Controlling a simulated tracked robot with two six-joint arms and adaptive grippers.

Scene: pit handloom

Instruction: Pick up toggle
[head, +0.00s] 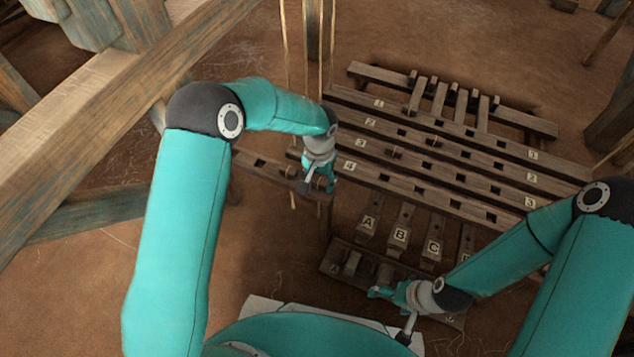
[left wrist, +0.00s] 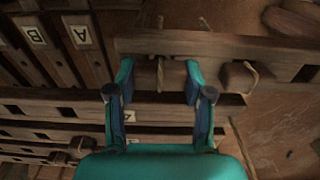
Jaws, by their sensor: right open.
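My left gripper (head: 320,184) is over the right end of a short slotted wooden bar (head: 262,165), beside the lettered treadles. In the left wrist view its fingers (left wrist: 158,74) are apart, one on each side of a small wooden toggle (left wrist: 170,76) with a cord, set against the bar. No finger clearly touches it. A second corded toggle (left wrist: 238,76) sits further right on the same bar. My right gripper (head: 384,292) is open over a low wooden rack (head: 332,267) that holds small wooden pieces; its grip area is partly hidden.
Long numbered slotted bars (head: 440,158) lie to the right, with lettered treadles (head: 400,235) in front of them. Cords hang near an upright post (head: 314,45). A big wooden beam (head: 90,125) crosses the left. Bare earth floor (head: 290,240) lies between.

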